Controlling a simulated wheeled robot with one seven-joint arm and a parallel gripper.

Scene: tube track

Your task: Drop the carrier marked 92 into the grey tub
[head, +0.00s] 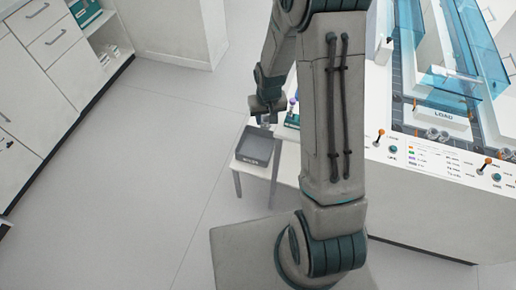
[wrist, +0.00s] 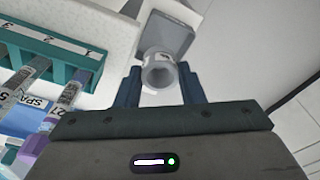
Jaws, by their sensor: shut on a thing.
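My gripper (head: 266,108) is shut on a pale grey, hollow cylindrical carrier (wrist: 158,73), which sits between the two dark fingers in the wrist view, where my gripper (wrist: 160,88) shows along the bottom. Its open round end faces the camera; a label shows on its side, but I cannot read the number. The grey tub (head: 256,148) stands on a small table in the head view, just below my gripper. It also shows in the wrist view (wrist: 174,33), beyond the carrier. The carrier appears above the tub, but the exact height is unclear.
A teal rack (wrist: 60,55) with numbered slots is left of my gripper, with labelled tubes (wrist: 70,95) close by. A white bench (head: 430,195) with blue clear-walled tracks (head: 462,45) and orange-knobbed levers stands right. White cabinets (head: 45,60) stand left; the floor between is clear.

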